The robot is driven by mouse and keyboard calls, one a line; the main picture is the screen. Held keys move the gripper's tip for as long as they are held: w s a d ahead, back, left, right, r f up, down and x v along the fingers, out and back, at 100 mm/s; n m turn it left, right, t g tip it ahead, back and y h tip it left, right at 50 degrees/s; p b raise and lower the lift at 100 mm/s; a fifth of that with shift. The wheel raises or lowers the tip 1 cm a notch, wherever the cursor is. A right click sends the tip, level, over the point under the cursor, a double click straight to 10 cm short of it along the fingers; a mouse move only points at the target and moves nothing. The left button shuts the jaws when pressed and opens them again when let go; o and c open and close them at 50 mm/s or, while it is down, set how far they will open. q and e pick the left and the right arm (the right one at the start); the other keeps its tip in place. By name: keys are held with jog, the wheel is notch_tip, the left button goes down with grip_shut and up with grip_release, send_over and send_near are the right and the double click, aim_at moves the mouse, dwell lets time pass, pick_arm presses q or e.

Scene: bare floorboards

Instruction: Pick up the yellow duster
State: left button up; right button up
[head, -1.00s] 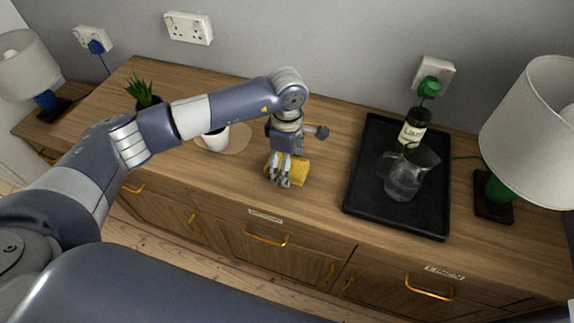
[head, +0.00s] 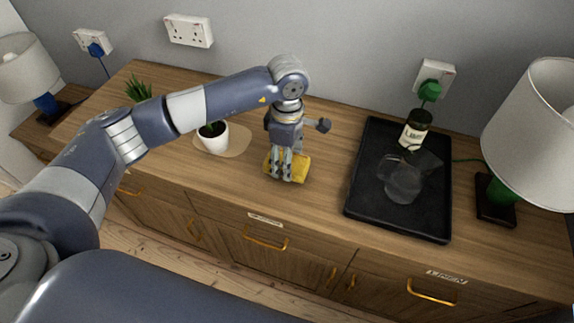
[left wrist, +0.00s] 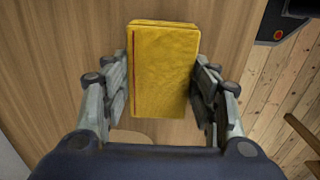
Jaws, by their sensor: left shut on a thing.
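The yellow duster (head: 301,168) is a folded cloth block on the wooden sideboard top, left of the black tray. It also shows in the left wrist view (left wrist: 163,70), between the two fingers. My left gripper (head: 283,176) comes down over the duster from above and is shut on it; in the left wrist view the fingers (left wrist: 162,95) flank its two long sides. Part of the duster is hidden behind the fingers in the head view. It appears to be at the sideboard surface; I cannot tell any gap beneath. My right gripper is not in view.
A black tray (head: 361,203) holds a green bottle (head: 414,130) and a glass jug (head: 400,182). A white plant pot (head: 214,139) stands on a round mat (head: 240,143). A green lamp (head: 500,188) stands at the right. The sideboard's front edge is close.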

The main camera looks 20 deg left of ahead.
pick_arm(q)
jog(key=s+d+r+b, duration=0.2)
jog(key=s+d+b, duration=0.1)
jog(key=s, duration=1.2)
jog(key=shift+s+d+r, duration=0.15)
jog(key=shift+s+d, duration=0.15)
jog(key=shift+d, duration=0.05)
